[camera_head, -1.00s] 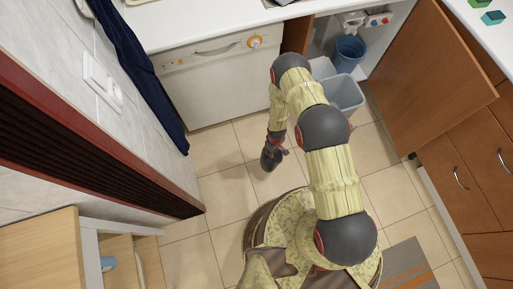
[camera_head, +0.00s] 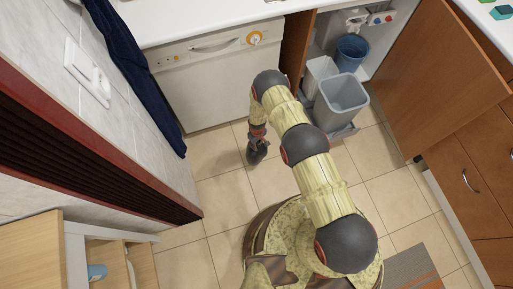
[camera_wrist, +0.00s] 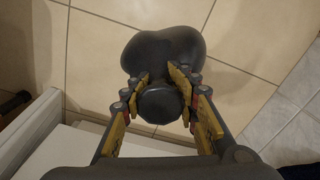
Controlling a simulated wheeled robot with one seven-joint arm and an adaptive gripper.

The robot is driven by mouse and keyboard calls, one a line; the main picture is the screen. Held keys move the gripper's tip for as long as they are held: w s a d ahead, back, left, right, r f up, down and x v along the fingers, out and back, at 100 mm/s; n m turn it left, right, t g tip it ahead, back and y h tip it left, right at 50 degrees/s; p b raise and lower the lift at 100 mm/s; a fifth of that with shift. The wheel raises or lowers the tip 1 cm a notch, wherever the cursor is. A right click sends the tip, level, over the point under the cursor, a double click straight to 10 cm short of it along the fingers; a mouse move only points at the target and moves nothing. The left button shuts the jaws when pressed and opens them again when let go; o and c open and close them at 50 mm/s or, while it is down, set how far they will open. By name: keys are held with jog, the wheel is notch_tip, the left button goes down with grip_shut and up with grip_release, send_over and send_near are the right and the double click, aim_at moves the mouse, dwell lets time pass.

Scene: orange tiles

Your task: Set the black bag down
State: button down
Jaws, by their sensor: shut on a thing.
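The black bag (camera_wrist: 162,48) is a dark, rounded lump with a narrower knob-like top, seen from above in the wrist view. My gripper (camera_wrist: 161,84) is shut on that top, with one finger on each side. The bag's wider part shows beyond the fingertips over beige floor tiles. In the head view my gripper (camera_head: 257,142) points down in front of the white dishwasher, with the bag (camera_head: 257,153) a small dark shape at its end. I cannot tell whether the bag touches the floor.
The dishwasher (camera_head: 205,80) stands behind my gripper. Grey bins (camera_head: 341,101) and a blue bucket (camera_head: 352,48) sit in the open cupboard, its wooden door (camera_head: 435,75) swung out right. A dark blue cloth (camera_head: 135,70) hangs at left. The tiled floor (camera_head: 225,200) between is clear.

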jog(key=f, duration=0.1)
jog(key=f+b, duration=0.1)
jog(key=f, duration=0.1)
jog(key=shift+w+a+f, duration=0.15)
jog(key=shift+w+f, duration=0.1)
jog(key=c, duration=1.5)
grip_release()
jog(key=shift+s+f, duration=0.1)
jog(key=shift+o, duration=0.8)
